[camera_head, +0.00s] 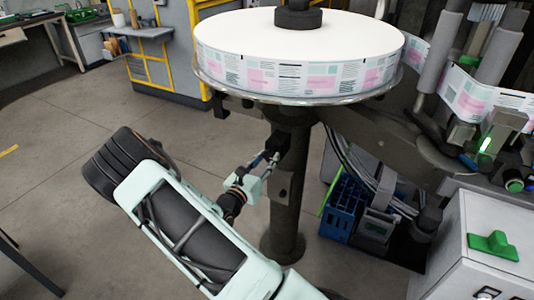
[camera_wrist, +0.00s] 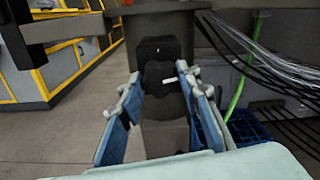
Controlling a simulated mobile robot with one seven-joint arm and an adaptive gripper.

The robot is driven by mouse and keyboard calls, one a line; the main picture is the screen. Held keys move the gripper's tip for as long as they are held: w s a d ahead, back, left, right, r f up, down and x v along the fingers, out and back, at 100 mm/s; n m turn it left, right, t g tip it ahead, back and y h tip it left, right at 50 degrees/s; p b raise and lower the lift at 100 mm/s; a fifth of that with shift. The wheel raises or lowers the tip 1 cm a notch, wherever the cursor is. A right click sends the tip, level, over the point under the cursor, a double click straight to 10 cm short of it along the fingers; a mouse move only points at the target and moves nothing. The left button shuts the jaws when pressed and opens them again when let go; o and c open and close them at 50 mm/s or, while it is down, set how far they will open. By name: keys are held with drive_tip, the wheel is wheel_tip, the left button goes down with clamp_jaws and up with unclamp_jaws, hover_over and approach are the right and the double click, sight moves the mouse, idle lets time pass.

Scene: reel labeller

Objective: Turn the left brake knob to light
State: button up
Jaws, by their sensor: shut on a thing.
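The left brake knob (camera_wrist: 160,76) is dark and lobed, on a black block (camera_wrist: 158,48) at the front of the reel stand's post. A short white pointer on it points to the right in the wrist view. My gripper (camera_wrist: 160,82) has its blue and grey fingers on either side of the knob and is shut on it. In the head view my gripper (camera_head: 270,160) reaches the block under the reel from the left; the knob is mostly hidden there. I cannot read any scale marks.
A large label reel (camera_head: 298,50) lies on its disc just above my gripper. Its post (camera_head: 285,205) stands right behind the knob. A blue crate (camera_head: 342,208) and loose cables are to the right. A white cabinet (camera_head: 485,240) stands at the lower right.

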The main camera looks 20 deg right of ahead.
drive_tip(key=shift+n+p, duration=1.05)
drive_tip(key=shift+n, duration=0.65)
drive_tip(key=o, duration=1.2)
drive_tip(key=shift+c, duration=0.2)
drive_tip(key=v, duration=1.2)
drive_tip(key=shift+s, duration=0.1)
